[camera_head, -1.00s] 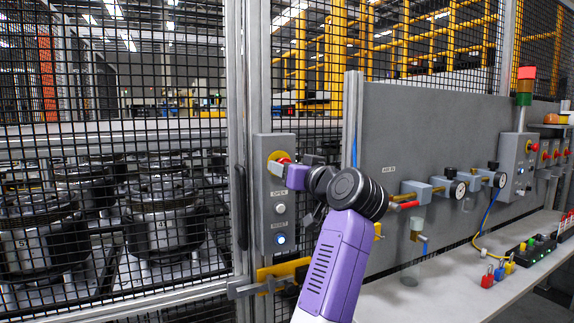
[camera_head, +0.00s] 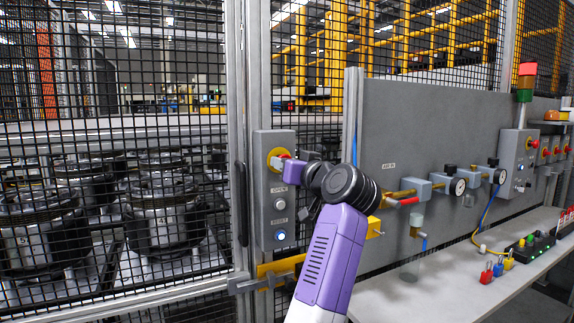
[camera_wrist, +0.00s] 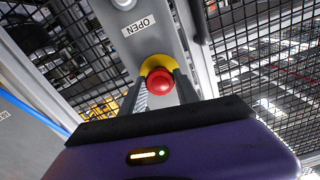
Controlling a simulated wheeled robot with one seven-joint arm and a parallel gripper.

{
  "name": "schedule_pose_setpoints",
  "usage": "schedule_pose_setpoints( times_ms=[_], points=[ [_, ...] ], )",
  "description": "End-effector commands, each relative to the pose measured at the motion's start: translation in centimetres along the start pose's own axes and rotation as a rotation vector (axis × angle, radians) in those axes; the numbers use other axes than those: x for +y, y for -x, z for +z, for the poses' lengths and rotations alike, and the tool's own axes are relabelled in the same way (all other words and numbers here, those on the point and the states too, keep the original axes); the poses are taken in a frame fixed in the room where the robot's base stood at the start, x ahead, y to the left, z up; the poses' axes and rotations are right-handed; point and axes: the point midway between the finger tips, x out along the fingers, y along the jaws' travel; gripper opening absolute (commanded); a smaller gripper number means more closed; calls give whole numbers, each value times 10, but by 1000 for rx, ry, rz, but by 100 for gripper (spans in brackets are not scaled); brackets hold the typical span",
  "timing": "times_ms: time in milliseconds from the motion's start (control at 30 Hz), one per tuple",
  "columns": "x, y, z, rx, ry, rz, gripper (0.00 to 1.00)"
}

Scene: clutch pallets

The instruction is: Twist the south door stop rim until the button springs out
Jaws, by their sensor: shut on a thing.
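The south door stop is a red mushroom button (camera_wrist: 160,81) on a yellow surround (camera_wrist: 154,64), at the top of a grey control box (camera_head: 265,210) on the fence post. In the wrist view my gripper (camera_wrist: 160,88) has one finger on each side of the red rim and is shut on it. In the head view the yellow surround (camera_head: 276,157) shows, and my gripper (camera_head: 284,160) and wrist cover most of the red button. I cannot tell from these views whether the button is in or out.
Below the stop are the OPEN button (camera_head: 279,204) and a lit blue RESET button (camera_head: 280,236). A yellow latch (camera_head: 281,268) sits under the box. A grey panel with valves and gauges (camera_head: 457,187) stands to the right, above a bench (camera_head: 440,275).

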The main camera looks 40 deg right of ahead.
Motion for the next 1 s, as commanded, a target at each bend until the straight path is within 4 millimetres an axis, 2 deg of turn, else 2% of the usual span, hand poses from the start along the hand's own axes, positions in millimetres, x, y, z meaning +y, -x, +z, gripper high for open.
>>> schedule_pose_setpoints(
  times_ms=[267, 700, 1000],
  points=[
    [0, 0, 0, -1, -132, 0, 0],
    [0, 0, 0, -2, -465, 1, 0],
    [0, 0, 0, -2, -606, 1, 0]
  ],
)
